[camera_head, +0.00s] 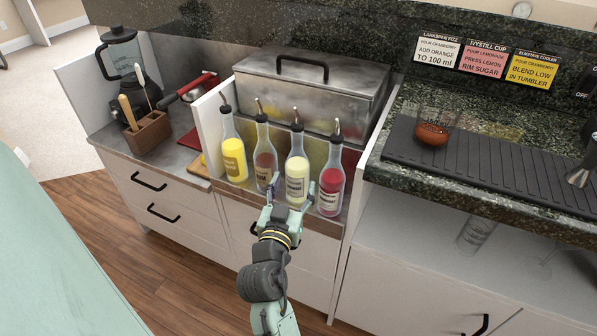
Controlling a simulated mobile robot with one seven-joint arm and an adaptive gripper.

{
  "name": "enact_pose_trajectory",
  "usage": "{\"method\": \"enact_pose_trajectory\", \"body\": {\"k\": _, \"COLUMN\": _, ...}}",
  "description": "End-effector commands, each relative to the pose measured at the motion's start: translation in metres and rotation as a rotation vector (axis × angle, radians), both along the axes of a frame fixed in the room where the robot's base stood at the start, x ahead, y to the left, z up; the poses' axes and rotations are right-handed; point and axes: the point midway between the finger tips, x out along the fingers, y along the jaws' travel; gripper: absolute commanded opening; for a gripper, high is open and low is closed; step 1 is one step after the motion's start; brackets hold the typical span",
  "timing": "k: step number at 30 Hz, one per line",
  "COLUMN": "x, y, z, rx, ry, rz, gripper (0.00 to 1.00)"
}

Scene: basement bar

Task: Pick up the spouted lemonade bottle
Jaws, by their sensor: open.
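Several clear spouted bottles stand upright in a row. The leftmost holds bright yellow liquid (233,158); the third from the left holds pale cream-yellow liquid (297,170). Their labels are too small to read surely, so I cannot tell which is the lemonade bottle. My gripper (287,190) is open, its fingers pointing up at the row. It is in front of the lower part of the pale bottle and the gap to its left. I cannot tell whether a finger touches glass. No bottle appears held.
A dark brown bottle (265,160) and a red bottle (331,185) stand in the same row. A metal lidded box (310,88) is close behind. A white panel (208,130) bounds the left side. A ribbed black mat (470,165) lies on the higher counter at right.

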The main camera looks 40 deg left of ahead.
Motion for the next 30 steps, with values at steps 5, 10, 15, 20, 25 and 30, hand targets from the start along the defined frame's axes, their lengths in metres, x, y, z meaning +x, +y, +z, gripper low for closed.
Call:
{"method": "enact_pose_trajectory", "body": {"k": 5, "x": 0.017, "y": 0.010, "z": 0.004, "rx": 0.000, "ry": 0.001, "rz": 0.001, "gripper": 0.59}}
{"method": "enact_pose_trajectory", "body": {"k": 10, "x": 0.039, "y": 0.022, "z": 0.003, "rx": 0.000, "ry": -0.001, "rz": 0.000, "gripper": 0.59}}
{"method": "enact_pose_trajectory", "body": {"k": 15, "x": 0.047, "y": 0.026, "z": 0.001, "rx": 0.001, "ry": 0.000, "rz": 0.001, "gripper": 0.59}}
{"method": "enact_pose_trajectory", "body": {"k": 20, "x": 0.047, "y": 0.026, "z": 0.000, "rx": 0.001, "ry": 0.000, "rz": 0.001, "gripper": 0.59}}
{"method": "enact_pose_trajectory", "body": {"k": 25, "x": 0.047, "y": 0.025, "z": 0.000, "rx": 0.001, "ry": 0.000, "rz": 0.001, "gripper": 0.49}}
{"method": "enact_pose_trajectory", "body": {"k": 30, "x": 0.047, "y": 0.025, "z": 0.000, "rx": 0.001, "ry": 0.000, "rz": 0.001, "gripper": 0.37}}
